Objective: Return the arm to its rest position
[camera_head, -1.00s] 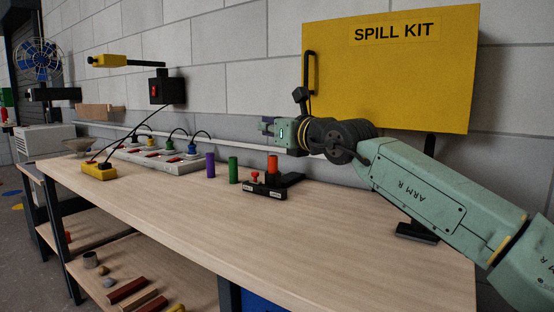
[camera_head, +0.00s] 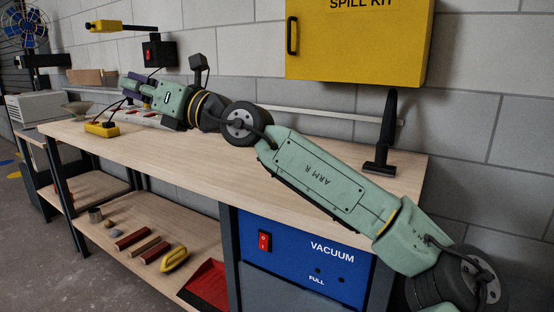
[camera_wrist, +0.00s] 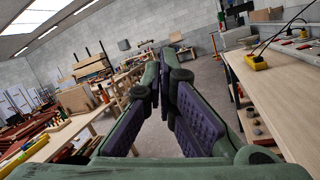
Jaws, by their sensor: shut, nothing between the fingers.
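My gripper (camera_head: 130,88) is at the left end of my green arm, which reaches from the lower right of the head view up to the left, above the workbench (camera_head: 310,205). In the wrist view its two purple-padded fingers (camera_wrist: 166,62) lie close together with nothing held. The arm hides part of the bench's back and most of the white socket strip (camera_head: 145,117). The gripper appears clear of the bench top, with the yellow box and its cables (camera_head: 103,129) below it in the head view.
A black upright tool (camera_head: 385,135) stands at the bench's right end. The yellow spill kit cabinet (camera_head: 365,45) hangs on the wall. Battens (camera_head: 148,247) and a yellow object (camera_head: 173,259) lie on the lower shelf, left of the blue vacuum unit (camera_head: 310,250). The bench front is clear.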

